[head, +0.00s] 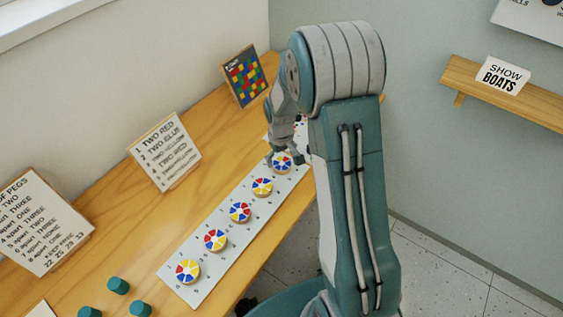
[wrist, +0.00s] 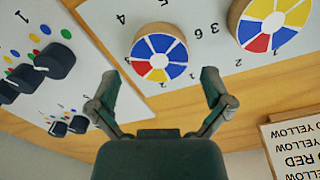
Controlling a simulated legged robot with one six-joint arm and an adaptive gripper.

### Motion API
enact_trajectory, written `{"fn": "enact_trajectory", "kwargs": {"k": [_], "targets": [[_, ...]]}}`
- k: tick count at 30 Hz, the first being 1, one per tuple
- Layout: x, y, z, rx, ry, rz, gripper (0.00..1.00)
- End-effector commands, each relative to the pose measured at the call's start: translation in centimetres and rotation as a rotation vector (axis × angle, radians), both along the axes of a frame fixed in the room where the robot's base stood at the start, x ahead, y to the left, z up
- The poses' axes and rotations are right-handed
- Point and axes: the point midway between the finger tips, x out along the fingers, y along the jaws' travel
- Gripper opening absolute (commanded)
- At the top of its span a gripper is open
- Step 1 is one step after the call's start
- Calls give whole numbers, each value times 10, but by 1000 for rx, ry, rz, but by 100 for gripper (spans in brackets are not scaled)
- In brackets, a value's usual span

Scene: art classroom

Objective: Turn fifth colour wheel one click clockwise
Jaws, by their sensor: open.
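A white strip (head: 204,266) on the wooden table carries a row of round colour wheels with red, blue, yellow and white wedges. Counting from the near end, the fifth wheel (head: 282,163) is at the far part of the row, partly covered by my gripper (head: 287,153). The fourth wheel (head: 262,187) is just nearer. In the wrist view, one wheel (wrist: 159,57) lies just ahead of the gap between my open fingers (wrist: 160,84), and no finger visibly grips it. Its neighbour (wrist: 271,22) is at the upper right. My arm hides the strip's far end.
A panel with black knobs (wrist: 55,62) and coloured dots is left in the wrist view. Text cards (head: 165,152) (head: 40,222) and a coloured grid picture (head: 245,76) stand along the table. Teal pegs (head: 118,285) sit at the near end. A shelf (head: 510,92) is on the right wall.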

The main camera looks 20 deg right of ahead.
Motion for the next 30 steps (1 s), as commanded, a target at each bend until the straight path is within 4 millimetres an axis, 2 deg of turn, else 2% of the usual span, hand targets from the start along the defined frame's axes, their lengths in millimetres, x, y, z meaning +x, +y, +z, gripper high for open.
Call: {"fn": "enact_trajectory", "kwargs": {"k": [3,6,15,17,18,19,20,30], "targets": [[0,0,-16,1,2,0,100],[0,0,-22,0,1,0,100],[0,-1,-24,0,-1,0,100],[0,-1,-24,0,-1,0,73],[0,0,-24,0,-1,0,55],[0,0,-24,0,0,0,42],[0,0,-24,0,0,0,33],[0,0,-25,1,2,-20,33]]}}
